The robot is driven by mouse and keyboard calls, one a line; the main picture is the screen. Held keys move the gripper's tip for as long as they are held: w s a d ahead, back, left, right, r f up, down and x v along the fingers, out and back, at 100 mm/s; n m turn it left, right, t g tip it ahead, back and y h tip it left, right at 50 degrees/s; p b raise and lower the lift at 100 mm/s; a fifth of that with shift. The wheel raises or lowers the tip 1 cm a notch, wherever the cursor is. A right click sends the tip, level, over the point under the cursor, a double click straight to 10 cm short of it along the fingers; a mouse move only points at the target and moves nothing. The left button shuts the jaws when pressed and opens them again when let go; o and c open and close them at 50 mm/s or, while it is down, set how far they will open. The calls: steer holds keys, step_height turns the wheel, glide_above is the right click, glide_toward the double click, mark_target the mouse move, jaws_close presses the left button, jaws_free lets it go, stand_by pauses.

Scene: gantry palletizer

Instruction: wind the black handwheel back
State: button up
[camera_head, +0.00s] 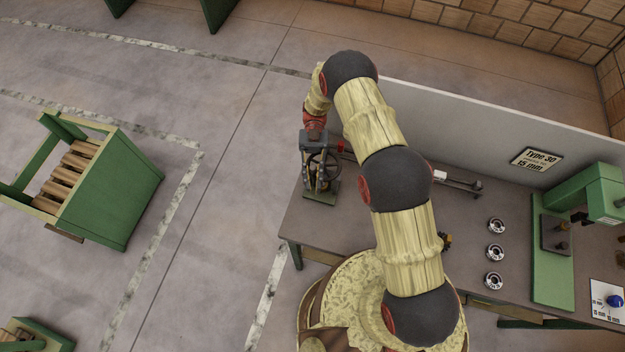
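The black handwheel (337,166) is a spoked ring at the left end of the workbench. It stands over a small green base plate (322,197). My gripper (320,184) hangs from my arm right in front of the wheel and covers its left part. The fingers overlap the wheel in this view. I cannot tell whether they touch it or whether they are open or shut, as they are small and dark here.
The workbench (465,235) has a pale back panel (480,125). A horizontal rod fixture (455,181) lies right of the wheel. Several metal rings (495,253) and a green press (552,250) stand farther right. A panel with a blue knob (614,301) is at the right edge. A green roller stand (110,195) stands on the floor left.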

steer(key=o, duration=0.3)
steer(key=shift+w, duration=0.1)
steer(key=w+a+m+t+y+b, duration=0.5)
steer(key=m+t+y+b, duration=0.75)
steer(key=b, duration=1.05)
steer(key=w+d+m+t+h+b, duration=0.1)
steer(key=w+d+m+t+b, duration=0.2)
steer(key=t, duration=0.6)
steer(key=w+d+m+t+h+b, duration=0.1)
steer(key=w+d+m+t+b, duration=0.2)
steer(key=w+m+t+b, duration=0.3)
steer(key=m+t+b, duration=0.3)
steer(key=m+b, duration=0.1)
steer(key=b, duration=0.2)
steer(key=shift+w, duration=0.35)
